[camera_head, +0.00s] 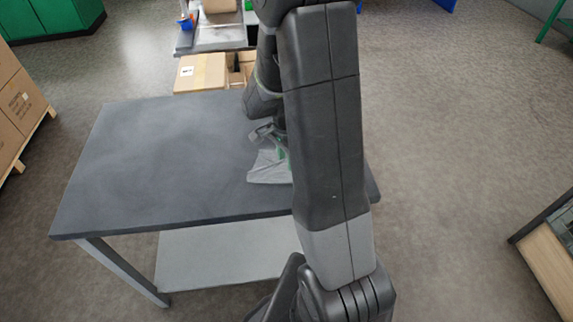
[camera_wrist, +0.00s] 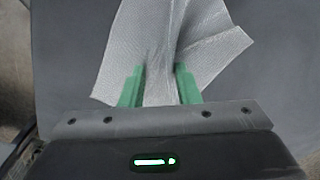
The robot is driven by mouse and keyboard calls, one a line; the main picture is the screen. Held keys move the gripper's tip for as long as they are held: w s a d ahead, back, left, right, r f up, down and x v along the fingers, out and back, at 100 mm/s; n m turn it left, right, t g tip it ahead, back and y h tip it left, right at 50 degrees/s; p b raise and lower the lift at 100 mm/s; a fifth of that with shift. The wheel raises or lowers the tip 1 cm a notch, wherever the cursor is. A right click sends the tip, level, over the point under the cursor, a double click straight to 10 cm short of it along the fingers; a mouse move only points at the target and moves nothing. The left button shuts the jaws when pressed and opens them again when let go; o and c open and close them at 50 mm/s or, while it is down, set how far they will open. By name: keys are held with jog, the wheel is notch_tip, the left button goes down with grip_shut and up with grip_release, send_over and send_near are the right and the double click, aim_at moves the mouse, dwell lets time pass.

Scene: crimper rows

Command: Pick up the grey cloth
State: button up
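The grey cloth (camera_head: 265,171) is at the right part of the dark table, partly hidden behind my arm. In the wrist view the cloth (camera_wrist: 200,50) spreads out beyond my fingers, and its folds run together into a narrow ridge between them. My gripper (camera_wrist: 160,72) has two green fingers, one on each side of this gathered ridge, and they appear shut on it. In the head view my gripper (camera_head: 281,153) is mostly hidden by my arm. I cannot tell whether the cloth's lower edge touches the table.
The dark table (camera_head: 150,150) is otherwise bare, with clear room to the left. A grey lower shelf (camera_head: 225,255) shows beneath it. Cardboard boxes (camera_head: 202,72) stand behind the table, and stacked cartons (camera_head: 20,105) stand at the left. Open floor lies to the right.

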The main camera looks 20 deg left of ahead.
grip_shut()
notch_tip(320, 180, up, 12)
jog(key=p, duration=0.9)
